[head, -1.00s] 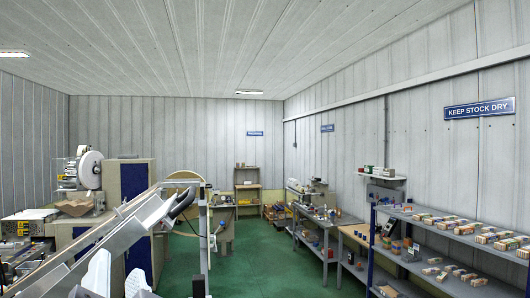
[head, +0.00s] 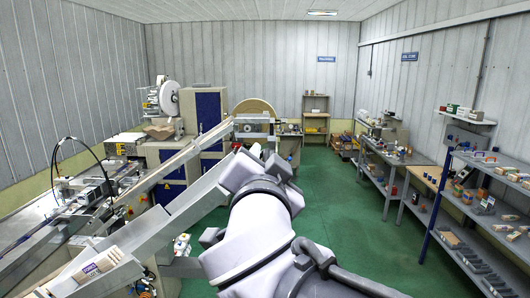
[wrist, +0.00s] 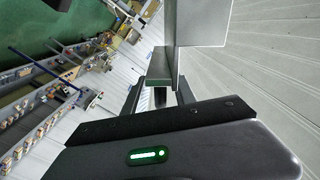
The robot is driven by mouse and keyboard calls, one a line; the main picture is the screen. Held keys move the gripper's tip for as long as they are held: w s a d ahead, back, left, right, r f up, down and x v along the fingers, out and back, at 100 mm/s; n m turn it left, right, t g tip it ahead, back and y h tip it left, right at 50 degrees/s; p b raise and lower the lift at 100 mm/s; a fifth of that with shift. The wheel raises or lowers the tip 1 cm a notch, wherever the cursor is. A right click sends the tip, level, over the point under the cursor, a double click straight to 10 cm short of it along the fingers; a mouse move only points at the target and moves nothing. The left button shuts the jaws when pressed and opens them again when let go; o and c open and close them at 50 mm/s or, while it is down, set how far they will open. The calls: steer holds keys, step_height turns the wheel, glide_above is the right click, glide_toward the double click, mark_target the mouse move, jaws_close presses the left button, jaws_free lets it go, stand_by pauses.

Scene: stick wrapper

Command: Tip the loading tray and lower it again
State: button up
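The loading tray (head: 175,212) looks like a long grey metal trough in the head view. It slopes from its raised end near the middle down to the lower left. Pale sticks with a purple label (head: 92,268) lie at its low end. My arm's pale wrist covers the tray's raised end, so the handle there is hidden. My gripper (wrist: 160,85) points away from the wrist camera. Grey metal parts (wrist: 203,25) stand right at its fingers; contact and the finger gap on them cannot be made out.
A wrapping machine (head: 95,190) with cables stands at left. A blue-doored cabinet (head: 210,110) and a film reel (head: 170,97) are behind. Shelves (head: 490,170) with small boxes line the right. The green floor (head: 335,200) between is clear.

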steer(key=shift+w+d, duration=0.1)
steer(key=shift+w, duration=1)
steer(key=shift+c, duration=0.3)
jaws_close()
stand_by(0.4)
